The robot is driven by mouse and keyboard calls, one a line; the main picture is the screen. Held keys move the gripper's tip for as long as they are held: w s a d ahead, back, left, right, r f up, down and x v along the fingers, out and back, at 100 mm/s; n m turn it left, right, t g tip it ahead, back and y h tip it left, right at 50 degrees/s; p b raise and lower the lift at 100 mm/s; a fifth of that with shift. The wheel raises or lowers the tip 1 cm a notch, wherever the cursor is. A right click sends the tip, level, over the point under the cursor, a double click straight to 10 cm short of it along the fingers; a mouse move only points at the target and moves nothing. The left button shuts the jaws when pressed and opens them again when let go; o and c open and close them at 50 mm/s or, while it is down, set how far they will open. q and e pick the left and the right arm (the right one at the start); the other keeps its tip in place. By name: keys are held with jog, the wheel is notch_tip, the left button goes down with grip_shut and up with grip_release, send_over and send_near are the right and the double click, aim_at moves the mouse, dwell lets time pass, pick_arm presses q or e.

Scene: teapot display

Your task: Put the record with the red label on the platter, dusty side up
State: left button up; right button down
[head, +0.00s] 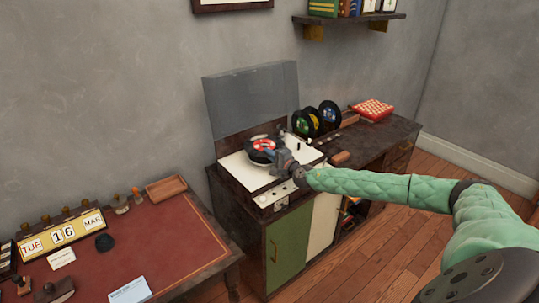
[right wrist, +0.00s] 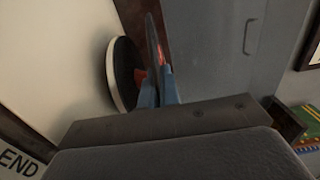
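The record with the red label (head: 264,144) is over the turntable (head: 240,172) in the head view, its red label facing up toward the camera. My right gripper (head: 275,155) is at the record's near right edge and appears shut on it. In the right wrist view the record (right wrist: 151,38) shows nearly edge-on between the blue-grey fingers (right wrist: 157,92). The black platter (right wrist: 121,72) lies close beside it, with a narrow gap showing. Red patches show on both sides of the record's edge. I cannot make out dust on either face. My left gripper is not in view.
The turntable's grey lid (head: 250,100) stands open behind. Records with green (head: 304,124) and yellow labels and another record stand upright to the right. A red-and-white checked box (head: 372,109) lies beyond. A red-topped desk (head: 130,240) with small items is at the left.

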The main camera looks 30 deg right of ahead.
jog(key=shift+p, duration=0.45)
dwell(1.0)
jog(key=c, duration=1.6)
grip_release()
jog(key=shift+o, duration=0.2)
